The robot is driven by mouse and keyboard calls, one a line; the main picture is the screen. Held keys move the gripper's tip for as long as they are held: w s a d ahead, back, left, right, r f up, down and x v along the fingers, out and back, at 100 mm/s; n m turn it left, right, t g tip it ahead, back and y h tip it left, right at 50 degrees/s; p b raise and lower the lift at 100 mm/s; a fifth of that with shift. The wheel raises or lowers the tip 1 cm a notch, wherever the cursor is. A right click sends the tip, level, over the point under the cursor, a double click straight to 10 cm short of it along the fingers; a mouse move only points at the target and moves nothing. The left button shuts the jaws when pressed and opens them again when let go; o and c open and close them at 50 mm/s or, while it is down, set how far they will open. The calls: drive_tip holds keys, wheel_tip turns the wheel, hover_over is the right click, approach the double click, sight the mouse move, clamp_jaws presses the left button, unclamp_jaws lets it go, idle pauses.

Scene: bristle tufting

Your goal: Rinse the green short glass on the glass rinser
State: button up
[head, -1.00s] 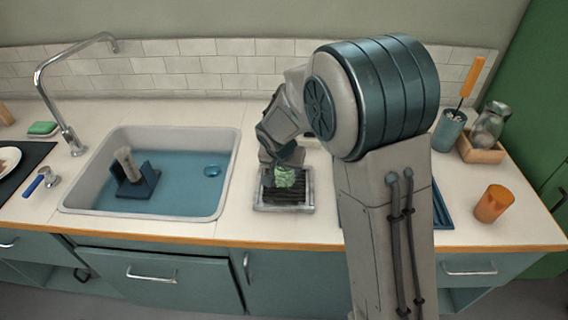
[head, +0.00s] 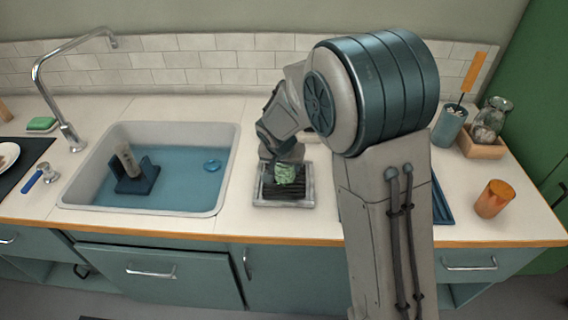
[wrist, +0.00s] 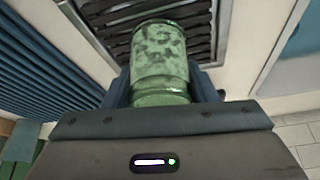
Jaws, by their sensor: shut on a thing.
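The green short glass (head: 285,173) is held by my gripper (head: 284,160) over the glass rinser (head: 284,205), a framed tray with dark slats set on the counter. In the wrist view the glass (wrist: 160,62) stands between the blue fingers of my gripper (wrist: 163,85), which are shut on it. The rinser's dark slats (wrist: 190,12) show just beyond the glass. I cannot tell whether the glass touches the slats.
A sink (head: 220,190) with a blue stand (head: 137,180) in it lies left of the rinser. An orange cup (head: 494,198), a teal holder (head: 449,127) and a wooden box with a jar (head: 490,120) stand on the right. My arm hides part of a blue ribbed mat (head: 441,205).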

drive_tip(key=shift+f+b, duration=0.4)
drive_tip(key=shift+f, duration=0.1)
idle(1.3)
drive_tip(key=shift+r+p, duration=1.75)
drive_tip(key=shift+r, duration=1.85)
